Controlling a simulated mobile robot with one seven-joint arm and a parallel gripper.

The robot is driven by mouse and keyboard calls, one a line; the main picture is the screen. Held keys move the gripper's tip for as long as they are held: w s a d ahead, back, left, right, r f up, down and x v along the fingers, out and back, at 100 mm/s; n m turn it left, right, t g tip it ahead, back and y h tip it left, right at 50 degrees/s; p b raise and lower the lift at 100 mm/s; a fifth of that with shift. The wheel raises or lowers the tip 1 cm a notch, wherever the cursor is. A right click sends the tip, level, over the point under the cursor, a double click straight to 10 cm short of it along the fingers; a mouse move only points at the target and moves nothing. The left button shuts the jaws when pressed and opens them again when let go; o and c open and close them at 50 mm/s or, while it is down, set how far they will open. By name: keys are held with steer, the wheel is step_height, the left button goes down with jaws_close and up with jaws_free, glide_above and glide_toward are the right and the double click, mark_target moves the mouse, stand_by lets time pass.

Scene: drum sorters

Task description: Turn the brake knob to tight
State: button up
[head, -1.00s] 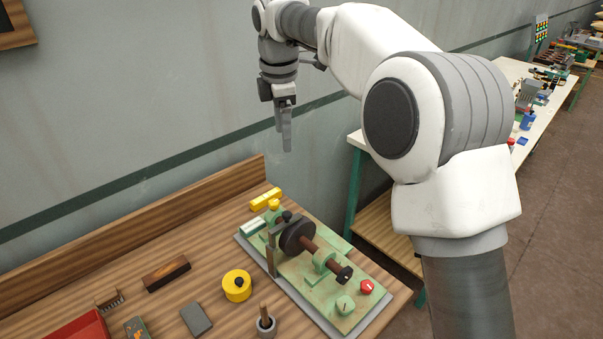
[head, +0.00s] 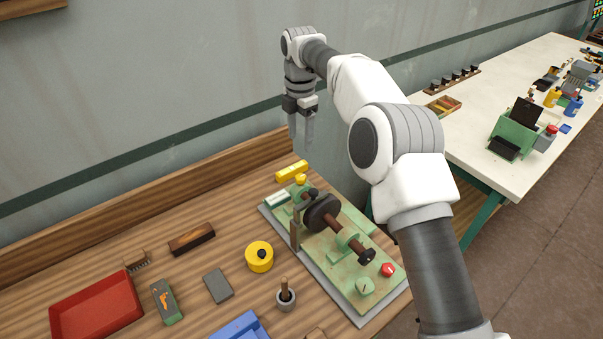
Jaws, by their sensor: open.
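The drum sorter stands on a green base plate (head: 318,272) at the right end of the wooden bench. It carries a dark drum (head: 321,212) on a brown shaft. A pale green round knob (head: 365,286) with a dark mark sits at its front corner, beside a red knob (head: 387,270). A small yellow knob (head: 300,179) sits at the back end. I cannot tell for sure which is the brake knob, nor read any setting. My gripper (head: 300,136) points down, open and empty, above the machine's back end and apart from it.
A yellow block (head: 291,170) lies behind the machine. A yellow round tin (head: 259,257), a mortar with pestle (head: 285,298), a grey block (head: 218,285) and a red tray (head: 97,308) lie to the left. A wall (head: 150,90) rises behind. A white table (head: 500,90) stands right.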

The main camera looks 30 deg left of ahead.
mark_target(301, 176)
step_height(301, 176, down, 13)
steer(key=shift+r+p, duration=0.15)
steer(key=shift+p, duration=0.35)
jaws_close()
